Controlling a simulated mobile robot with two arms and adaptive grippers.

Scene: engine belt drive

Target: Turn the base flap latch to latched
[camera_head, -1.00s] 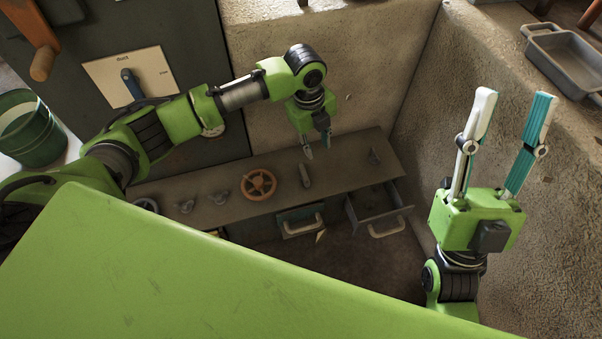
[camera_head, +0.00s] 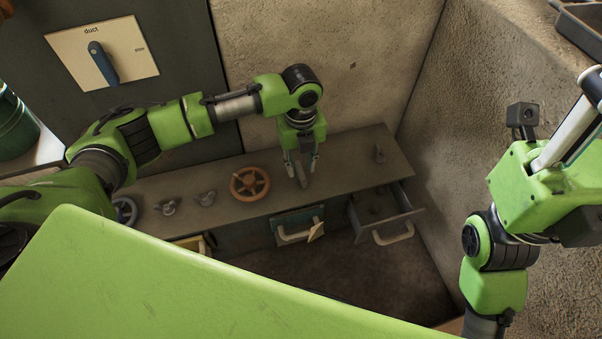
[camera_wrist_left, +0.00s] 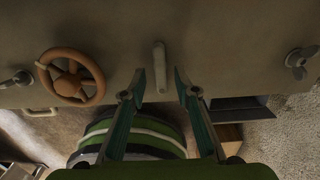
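A grey, bar-shaped lever (camera_head: 303,178) stands on the long bench top, right of the orange handwheel; no label on it is readable, so I cannot confirm that it is the base flap latch. It also shows in the left wrist view (camera_wrist_left: 160,68), pointing nearly straight up the picture. My left gripper (camera_head: 302,168) is open over this lever, with one finger on each side. In the left wrist view gaps show between the lever and both fingertips (camera_wrist_left: 162,88). My right gripper (camera_head: 575,125) is at the right edge, its fingers partly cut off, away from the bench.
An open drawer (camera_head: 385,213) and a handled front (camera_head: 297,226) are below. A wall (camera_head: 480,90) rises at right. A duct panel (camera_head: 103,53) is behind.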

